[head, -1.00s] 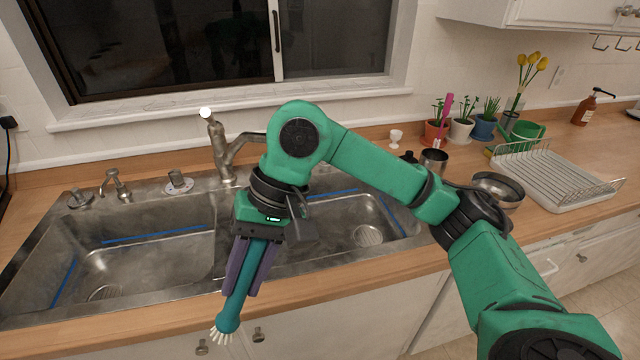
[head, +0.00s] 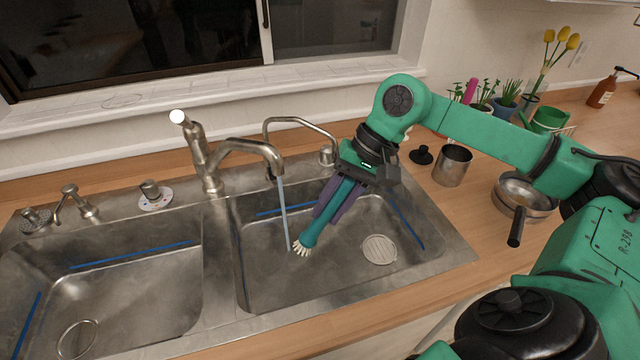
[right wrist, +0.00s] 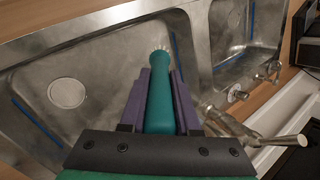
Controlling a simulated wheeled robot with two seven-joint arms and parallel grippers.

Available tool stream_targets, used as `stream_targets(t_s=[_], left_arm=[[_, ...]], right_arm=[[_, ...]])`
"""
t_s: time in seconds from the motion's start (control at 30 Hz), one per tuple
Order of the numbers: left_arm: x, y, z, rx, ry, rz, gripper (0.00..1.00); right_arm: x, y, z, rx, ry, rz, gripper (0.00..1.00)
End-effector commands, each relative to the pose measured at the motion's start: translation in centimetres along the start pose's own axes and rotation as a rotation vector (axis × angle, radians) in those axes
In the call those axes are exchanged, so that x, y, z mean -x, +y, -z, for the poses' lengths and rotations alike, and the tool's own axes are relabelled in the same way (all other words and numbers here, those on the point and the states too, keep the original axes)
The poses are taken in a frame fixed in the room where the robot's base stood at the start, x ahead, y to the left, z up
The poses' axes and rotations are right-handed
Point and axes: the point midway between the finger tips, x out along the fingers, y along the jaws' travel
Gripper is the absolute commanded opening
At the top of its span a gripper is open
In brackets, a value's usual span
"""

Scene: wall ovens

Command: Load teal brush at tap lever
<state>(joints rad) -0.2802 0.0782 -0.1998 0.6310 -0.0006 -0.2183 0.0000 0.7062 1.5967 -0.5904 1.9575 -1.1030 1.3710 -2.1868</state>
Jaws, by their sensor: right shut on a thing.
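The teal brush (head: 321,220) is in my right gripper (head: 331,204), which is shut on its handle. The brush tilts down to the left over the right sink basin, its white bristles at the low end beside the water stream (head: 283,215). In the right wrist view the brush (right wrist: 160,105) lies between the purple fingers, bristles pointing away. The metal faucet (head: 240,150) stands behind the divider, its spout over the right basin with water running. Its tap lever (head: 188,130) rises upright with a white tip. My left gripper is not in view.
The right basin (head: 340,280) has a round drain and blue strips; the left basin (head: 130,300) is empty. A pan (head: 525,190), a metal cup (head: 453,166) and a black stopper (head: 422,155) stand on the counter to the right. Potted plants stand behind my arm.

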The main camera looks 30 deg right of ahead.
Motion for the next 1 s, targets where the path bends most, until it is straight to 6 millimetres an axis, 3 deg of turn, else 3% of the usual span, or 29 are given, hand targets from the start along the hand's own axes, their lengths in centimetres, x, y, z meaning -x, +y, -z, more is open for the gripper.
stream_targets(t_s=[0.13,0.4,0.53,0.73,0.93,1.0], left_arm=[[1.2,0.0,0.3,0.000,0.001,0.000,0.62],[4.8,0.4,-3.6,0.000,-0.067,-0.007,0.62],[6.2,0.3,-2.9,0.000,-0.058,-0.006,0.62],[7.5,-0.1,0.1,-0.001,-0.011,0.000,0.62],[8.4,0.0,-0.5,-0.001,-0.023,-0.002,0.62],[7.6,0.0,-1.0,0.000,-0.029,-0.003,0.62]], right_arm=[[0.3,-0.5,0.5,0.000,-0.001,0.003,0.00],[-0.2,-1.8,3.0,-0.002,-0.003,0.005,0.00],[-0.7,-2.4,4.4,0.000,-0.003,0.003,0.00],[-1.6,-3.2,6.7,0.000,-0.002,0.003,0.00],[-2.3,-4.1,8.9,0.000,-0.001,0.002,0.00],[-3.1,-4.1,9.8,0.001,-0.001,0.003,0.00]])
